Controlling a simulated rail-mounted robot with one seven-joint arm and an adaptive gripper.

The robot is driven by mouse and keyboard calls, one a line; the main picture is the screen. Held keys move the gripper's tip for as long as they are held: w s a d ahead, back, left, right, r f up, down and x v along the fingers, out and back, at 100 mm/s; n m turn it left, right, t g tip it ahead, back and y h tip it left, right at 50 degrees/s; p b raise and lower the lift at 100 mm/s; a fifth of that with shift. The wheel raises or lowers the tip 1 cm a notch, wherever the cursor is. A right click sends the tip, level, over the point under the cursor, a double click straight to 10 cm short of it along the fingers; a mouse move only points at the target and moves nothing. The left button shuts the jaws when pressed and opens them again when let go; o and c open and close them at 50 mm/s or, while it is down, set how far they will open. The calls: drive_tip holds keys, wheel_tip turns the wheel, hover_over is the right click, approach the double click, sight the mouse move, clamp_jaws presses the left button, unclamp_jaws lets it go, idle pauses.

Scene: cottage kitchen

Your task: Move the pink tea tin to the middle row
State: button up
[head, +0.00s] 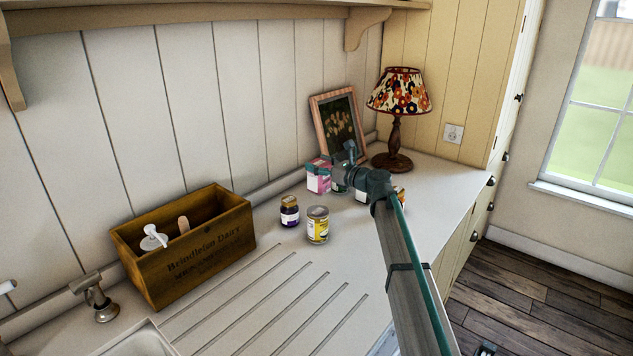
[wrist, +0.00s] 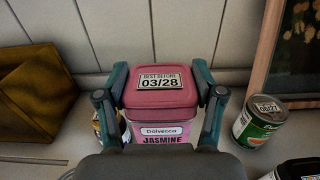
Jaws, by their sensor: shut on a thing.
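The pink tea tin (head: 318,178) stands upright at the back of the white counter, near the wall. In the wrist view the pink tin (wrist: 160,92) has a pink lid marked 03/28 and a JASMINE label. My gripper (wrist: 163,85) has one finger on each side of the tin, just below its lid, and is shut on it. In the head view my gripper (head: 345,158) partly hides the tin's right side. I cannot tell whether the tin's base touches the counter.
A green can (wrist: 261,120) stands to the tin's right. A purple-labelled jar (head: 290,212) and a yellow-labelled can (head: 317,226) stand in front. A wooden crate (head: 205,253) is left; a picture frame (head: 318,112) and lamp (head: 398,95) stand behind. Grooved counter at the front is clear.

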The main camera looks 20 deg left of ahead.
drive_tip(key=shift+w+a+f+p, duration=0.35)
drive_tip(key=shift+w+f, duration=0.5)
drive_tip(key=shift+f, duration=0.7)
drive_tip(key=shift+w+a+f+p, duration=0.15)
drive_tip(key=shift+w+a+f, duration=0.6)
drive_tip(key=shift+f, duration=0.85)
drive_tip(key=shift+w+a+f+p, duration=0.3)
drive_tip(key=shift+w+f, duration=0.65)
drive_tip(key=shift+f, duration=0.6)
drive_tip(key=shift+f, duration=0.15)
drive_tip(key=o, duration=1.4)
drive_tip(key=shift+c, duration=0.2)
